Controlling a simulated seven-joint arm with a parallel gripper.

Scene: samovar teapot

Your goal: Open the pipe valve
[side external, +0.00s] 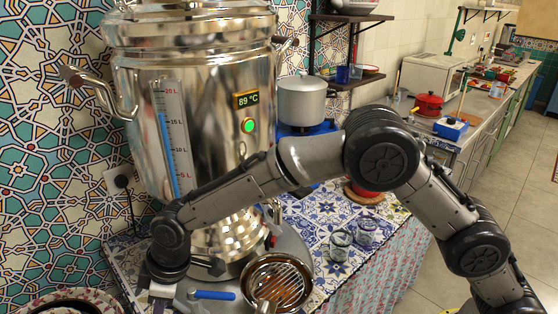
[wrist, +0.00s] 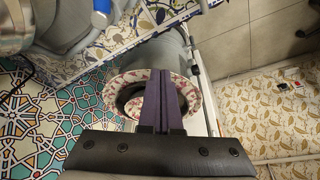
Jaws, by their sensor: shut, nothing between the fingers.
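A blue lever handle (side external: 212,295), which looks like the pipe valve's, lies low in front of the samovar (side external: 205,110). A blue rounded end of what looks like the same lever shows at the top of the wrist view (wrist: 101,14). My gripper (wrist: 160,76) has its dark purple fingers pressed together with nothing between them. In the side view my gripper hangs at the lower left of the samovar, just left of the blue handle. Its fingertips are not clear there. In the wrist view the fingers are apart from the lever.
A floral-rimmed basin (wrist: 113,97) lies beyond my fingers; its rim also shows at the side view's lower left (side external: 40,297). A round metal strainer (side external: 302,268) sits right of the handle. Two glasses (side external: 353,240) stand on the tiled counter (side external: 315,210). The tiled wall is close at left.

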